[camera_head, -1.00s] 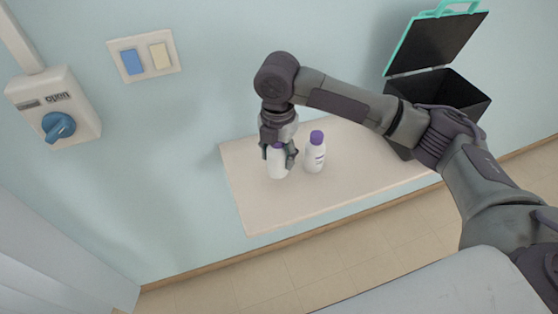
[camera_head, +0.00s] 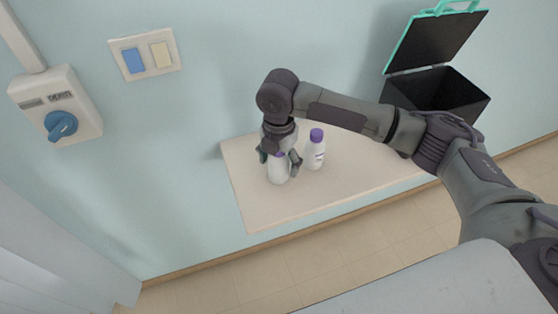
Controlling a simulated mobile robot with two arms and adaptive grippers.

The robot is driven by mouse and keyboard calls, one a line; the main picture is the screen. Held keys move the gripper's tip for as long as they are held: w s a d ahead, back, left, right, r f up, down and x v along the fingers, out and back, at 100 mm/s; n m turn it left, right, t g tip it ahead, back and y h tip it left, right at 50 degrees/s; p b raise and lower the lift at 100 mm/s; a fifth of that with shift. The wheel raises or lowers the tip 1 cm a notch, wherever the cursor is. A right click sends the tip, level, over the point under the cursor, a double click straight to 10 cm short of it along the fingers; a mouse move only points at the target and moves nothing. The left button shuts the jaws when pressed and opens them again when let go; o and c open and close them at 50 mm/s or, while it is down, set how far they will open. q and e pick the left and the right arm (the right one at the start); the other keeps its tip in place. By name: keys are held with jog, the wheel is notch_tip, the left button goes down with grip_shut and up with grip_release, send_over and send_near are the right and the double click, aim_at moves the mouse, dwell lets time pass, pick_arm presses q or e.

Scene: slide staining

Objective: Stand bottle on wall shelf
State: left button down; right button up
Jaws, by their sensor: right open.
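The wall shelf (camera_head: 262,210) is a pale board along the wall. A white bottle (camera_head: 278,173) stands upright on its left part, with its top mostly hidden by my right gripper (camera_head: 278,158). My right gripper points down with its fingers open on either side of the bottle's upper part. A second white bottle (camera_head: 315,155) with a purple cap stands upright just to the right, close to the gripper. My left gripper is not in view.
A black box (camera_head: 455,92) with a raised teal-rimmed lid stands at the shelf's right end. A wall switch plate (camera_head: 146,54) and a blue rotary switch (camera_head: 60,124) are at upper left. The shelf's front left is clear. A grey surface (camera_head: 440,285) lies at the bottom.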

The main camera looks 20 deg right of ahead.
notch_tip(320, 180, up, 12)
jog(key=shift+r+b, duration=0.2)
jog(key=shift+b, duration=0.9)
jog(key=shift+f, duration=0.1)
